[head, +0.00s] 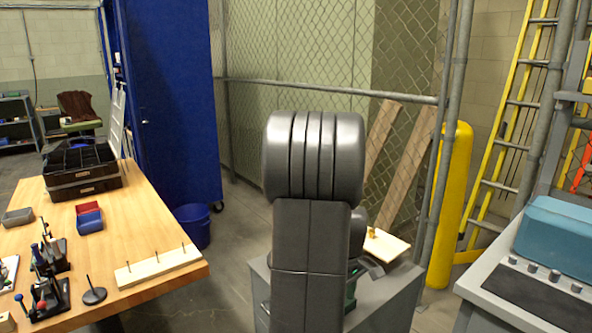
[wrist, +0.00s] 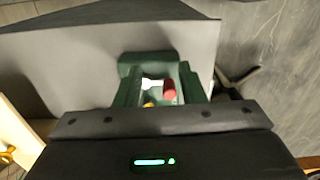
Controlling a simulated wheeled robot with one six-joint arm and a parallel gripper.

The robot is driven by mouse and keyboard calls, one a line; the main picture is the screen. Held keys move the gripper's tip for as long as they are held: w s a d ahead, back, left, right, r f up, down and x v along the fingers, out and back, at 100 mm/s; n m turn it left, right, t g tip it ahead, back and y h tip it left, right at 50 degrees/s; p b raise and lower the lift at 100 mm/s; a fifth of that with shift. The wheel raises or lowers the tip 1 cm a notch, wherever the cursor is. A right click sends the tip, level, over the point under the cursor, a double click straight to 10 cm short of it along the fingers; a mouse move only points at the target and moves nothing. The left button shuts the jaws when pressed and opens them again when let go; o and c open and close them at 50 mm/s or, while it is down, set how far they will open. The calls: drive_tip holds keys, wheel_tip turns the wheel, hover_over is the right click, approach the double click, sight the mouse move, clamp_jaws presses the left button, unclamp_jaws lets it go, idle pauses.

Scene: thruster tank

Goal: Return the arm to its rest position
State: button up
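My arm (head: 313,200) stands upright in the middle of the head view, dark grey, with a thick rounded joint at its top. It hides most of my gripper there. In the wrist view, the dark gripper body (wrist: 160,122) with a lit green strip fills the bottom. Beyond it are green parts (wrist: 130,88) on two sides of a pale gap. A red piece (wrist: 169,90) and a bit of yellow show in that gap. I cannot tell whether these are held or lie behind, nor how wide the fingers stand.
A wooden table (head: 160,220) on the left bears a black organizer (head: 80,170), small bins and a pegged board (head: 158,266). A grey surface (head: 385,300) lies behind my arm. On the right are a yellow post (head: 450,200) and a grey bench (head: 530,285) with a teal box (head: 560,235).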

drive_tip(key=n+b, duration=0.1)
drive_tip(key=n, duration=0.1)
drive_tip(key=d+n+b, duration=0.1)
drive_tip(key=n, duration=0.2)
drive_tip(key=shift+w+d+f, duration=0.1)
drive_tip(key=shift+d+f, duration=0.05)
drive_tip(key=shift+d, duration=0.05)
drive_tip(key=n+b, duration=0.1)
drive_tip(key=n, duration=0.2)
drive_tip(key=d+n+b, duration=0.1)
drive_tip(key=shift+w+n+b, duration=0.35)
drive_tip(key=shift+n, duration=0.05)
drive_tip(key=shift+w+n+b, duration=0.15)
drive_tip(key=shift+n+b, duration=0.2)
drive_tip(key=shift+n, duration=0.35)
